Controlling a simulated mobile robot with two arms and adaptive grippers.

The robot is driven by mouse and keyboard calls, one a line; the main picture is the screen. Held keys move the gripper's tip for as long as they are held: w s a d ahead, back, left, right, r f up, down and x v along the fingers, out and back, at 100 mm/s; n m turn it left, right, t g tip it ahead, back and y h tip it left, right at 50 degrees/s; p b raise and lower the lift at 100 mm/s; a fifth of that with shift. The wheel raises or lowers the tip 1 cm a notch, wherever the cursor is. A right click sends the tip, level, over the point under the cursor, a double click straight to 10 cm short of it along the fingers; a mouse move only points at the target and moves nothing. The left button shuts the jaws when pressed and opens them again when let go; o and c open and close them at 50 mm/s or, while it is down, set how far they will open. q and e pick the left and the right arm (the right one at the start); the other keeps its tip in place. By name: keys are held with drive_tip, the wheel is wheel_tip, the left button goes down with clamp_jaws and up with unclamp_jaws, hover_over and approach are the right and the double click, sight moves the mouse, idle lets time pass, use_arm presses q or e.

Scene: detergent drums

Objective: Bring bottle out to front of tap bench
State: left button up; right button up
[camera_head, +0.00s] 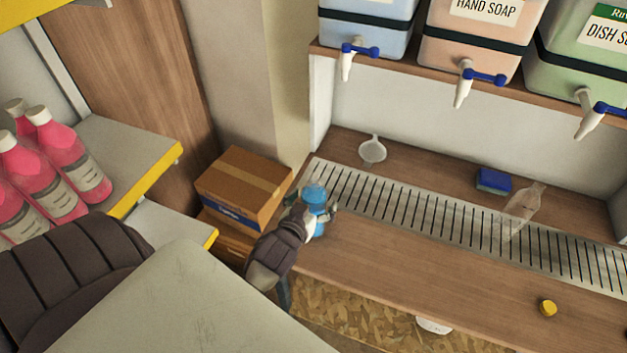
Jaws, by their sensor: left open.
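A small bottle of blue liquid (316,196) stands upright at the left end of the tap bench (400,282), by the end of the slotted drip tray (440,218). My left gripper (319,213) is open at the bottle, with fingers on either side of its lower part; contact cannot be told. A clear, empty-looking bottle (522,212) is on the drip tray towards the right. My right gripper is not in view.
Drums with taps sit on the shelf above, including a hand soap drum (478,35). A funnel (372,149), blue sponge (493,181) and yellow cap (547,308) lie on the bench. A cardboard box (243,187) and pink bottles (65,160) are left. The bench's front middle is clear.

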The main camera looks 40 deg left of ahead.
use_arm(q)
drive_tip(key=v, duration=1.2)
drive_tip(key=shift+d, duration=0.15)
